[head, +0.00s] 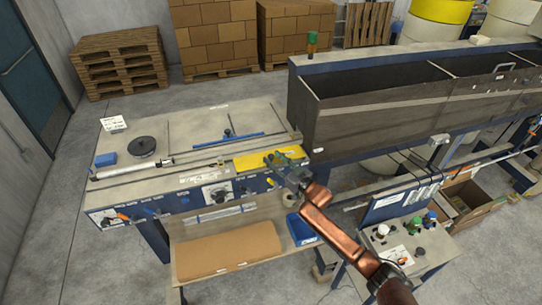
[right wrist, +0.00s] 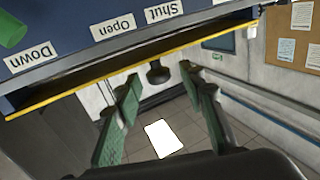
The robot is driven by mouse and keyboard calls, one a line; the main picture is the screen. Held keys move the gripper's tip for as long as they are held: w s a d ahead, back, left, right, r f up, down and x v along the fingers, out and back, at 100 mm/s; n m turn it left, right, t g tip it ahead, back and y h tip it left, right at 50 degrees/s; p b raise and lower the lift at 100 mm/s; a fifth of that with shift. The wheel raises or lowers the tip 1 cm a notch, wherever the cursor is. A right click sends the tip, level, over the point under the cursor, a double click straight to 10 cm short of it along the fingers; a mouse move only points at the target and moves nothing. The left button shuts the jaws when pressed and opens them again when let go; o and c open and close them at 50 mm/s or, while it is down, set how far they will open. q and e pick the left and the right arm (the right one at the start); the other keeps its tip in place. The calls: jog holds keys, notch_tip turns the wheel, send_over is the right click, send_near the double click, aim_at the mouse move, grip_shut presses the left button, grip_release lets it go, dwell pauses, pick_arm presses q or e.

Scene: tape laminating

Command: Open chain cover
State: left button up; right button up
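A yellow panel (head: 262,160) lies on the right end of the laminating bench's top; I take it to be the chain cover, and it looks closed. My right gripper (head: 279,162) is over its right part. In the right wrist view, the green fingers of my right gripper (right wrist: 160,78) are spread apart with nothing clamped between them. A dark round knob (right wrist: 157,73) shows in the gap, and I cannot tell if the fingers touch it. A yellow edge (right wrist: 135,68) runs just beyond the fingertips. My left gripper is not in view.
The laminating bench (head: 130,188) carries a black disc (head: 142,146) and a blue block (head: 106,160). A long dark trough (head: 400,110) stands close on the right. A small control table (head: 420,260) is at the lower right. Floor is clear on the left.

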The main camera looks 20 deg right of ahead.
aim_at(269, 155)
jog(key=shift+x, duration=1.15)
jog(key=shift+c, duration=0.7)
grip_shut()
